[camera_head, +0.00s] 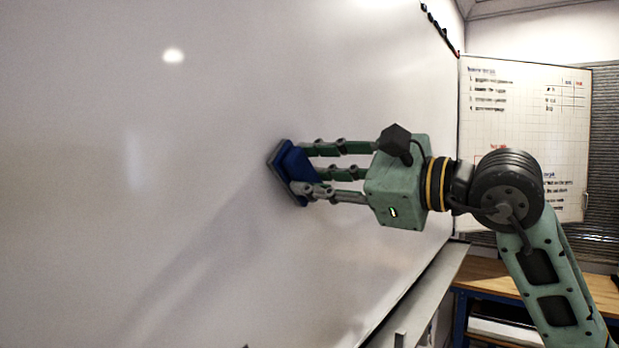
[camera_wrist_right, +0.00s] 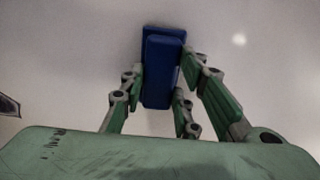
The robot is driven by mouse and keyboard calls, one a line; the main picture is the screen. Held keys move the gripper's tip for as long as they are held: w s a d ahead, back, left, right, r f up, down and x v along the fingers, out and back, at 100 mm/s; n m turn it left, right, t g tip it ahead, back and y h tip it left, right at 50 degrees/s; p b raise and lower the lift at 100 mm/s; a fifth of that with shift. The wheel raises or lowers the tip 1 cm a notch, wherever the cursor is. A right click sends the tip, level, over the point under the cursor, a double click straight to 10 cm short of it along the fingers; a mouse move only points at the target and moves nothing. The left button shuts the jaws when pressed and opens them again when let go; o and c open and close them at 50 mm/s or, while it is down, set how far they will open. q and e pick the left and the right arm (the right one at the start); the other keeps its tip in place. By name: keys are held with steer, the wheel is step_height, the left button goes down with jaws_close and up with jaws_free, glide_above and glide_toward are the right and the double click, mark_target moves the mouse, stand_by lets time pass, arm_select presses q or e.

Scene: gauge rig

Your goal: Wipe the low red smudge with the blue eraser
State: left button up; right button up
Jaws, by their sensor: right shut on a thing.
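The blue eraser (camera_head: 293,165) has a dark grey pad side and is held at the whiteboard (camera_head: 130,90), its pad facing the board and seeming to touch it. My right gripper (camera_head: 300,170) is shut on the eraser, with its fingers on either side of the blue body. The right wrist view also shows the eraser (camera_wrist_right: 162,68) between the fingers, upright against the pale board. No red smudge shows on the visible board; whether the eraser or gripper covers one I cannot tell. My left gripper is not in view.
A tray ledge (camera_head: 425,290) runs along the board's lower edge. The board left of the eraser is clear.

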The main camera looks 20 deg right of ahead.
mark_target(286, 177)
steer(key=shift+w+d+p, duration=0.95)
steer(key=shift+w+d, duration=2.4)
steer(key=shift+d, duration=0.9)
steer(key=shift+s+a+b, duration=0.45)
steer(key=shift+s+a, duration=1)
steer(key=shift+a, duration=0.4)
steer(key=shift+s+a+b, duration=0.45)
steer(key=shift+s+a, duration=0.95)
steer(key=shift+a, duration=0.45)
steer(key=shift+s+a+b, duration=0.45)
steer(key=shift+s+a, duration=1)
steer(key=shift+a, duration=0.4)
steer(key=shift+d, duration=0.15)
steer(key=shift+s+d+f+b, duration=0.15)
steer(key=shift+s+d+b, duration=0.3)
steer(key=shift+s, duration=0.1)
steer(key=shift+b+v, duration=0.65)
steer(key=shift+v, duration=1.55)
